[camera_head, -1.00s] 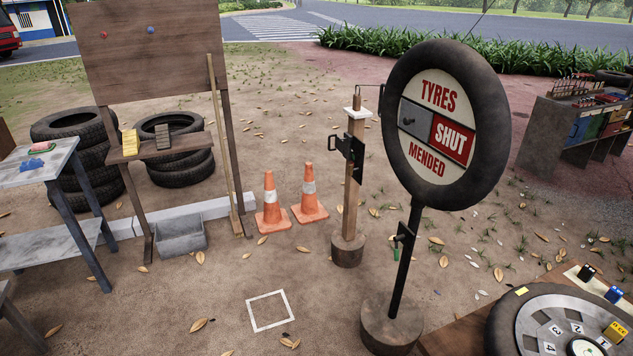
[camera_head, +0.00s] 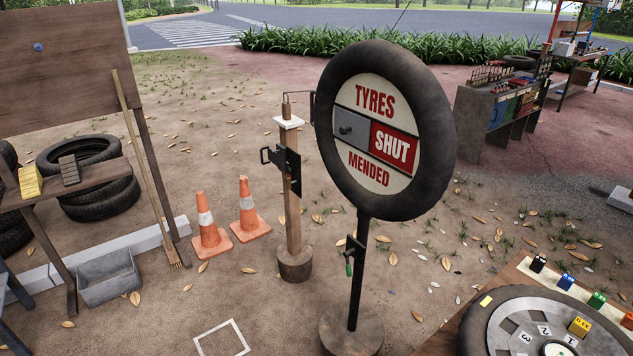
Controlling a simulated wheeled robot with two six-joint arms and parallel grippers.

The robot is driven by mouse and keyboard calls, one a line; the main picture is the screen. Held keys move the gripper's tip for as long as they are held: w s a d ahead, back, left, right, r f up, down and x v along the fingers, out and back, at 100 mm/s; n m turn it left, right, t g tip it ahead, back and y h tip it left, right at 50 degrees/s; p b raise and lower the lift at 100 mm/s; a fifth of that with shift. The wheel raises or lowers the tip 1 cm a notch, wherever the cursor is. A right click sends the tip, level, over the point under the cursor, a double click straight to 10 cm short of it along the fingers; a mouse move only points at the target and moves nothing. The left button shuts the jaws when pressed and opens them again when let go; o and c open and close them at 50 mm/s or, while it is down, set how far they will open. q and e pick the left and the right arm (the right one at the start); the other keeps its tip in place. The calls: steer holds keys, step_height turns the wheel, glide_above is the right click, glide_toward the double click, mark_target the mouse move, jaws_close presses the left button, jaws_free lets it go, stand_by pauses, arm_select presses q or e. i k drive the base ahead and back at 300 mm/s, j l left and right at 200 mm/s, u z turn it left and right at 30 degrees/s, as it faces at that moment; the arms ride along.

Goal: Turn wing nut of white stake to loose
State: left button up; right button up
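No stake that I can make out as white and no wing nut shows clearly. A wooden post (camera_head: 292,190) with a white cap (camera_head: 289,122) stands in a round base left of the tyre sign, with a black bracket (camera_head: 289,168) on it. The round tyre sign (camera_head: 385,130) reads "TYRES SHUT MENDED" and stands on a black pole (camera_head: 358,270). Neither of my grippers is in view.
Two orange cones (camera_head: 209,226) stand left of the post. A grey bin (camera_head: 108,278) and a board on legs (camera_head: 62,60) are at left. A wheel (camera_head: 545,325) lies on a table at lower right. A workbench (camera_head: 495,115) is at right back. Open ground lies between.

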mark_target(287, 180)
steer(key=i+j+z, duration=0.65)
steer(key=j+z, duration=0.25)
steer(key=l, duration=0.1)
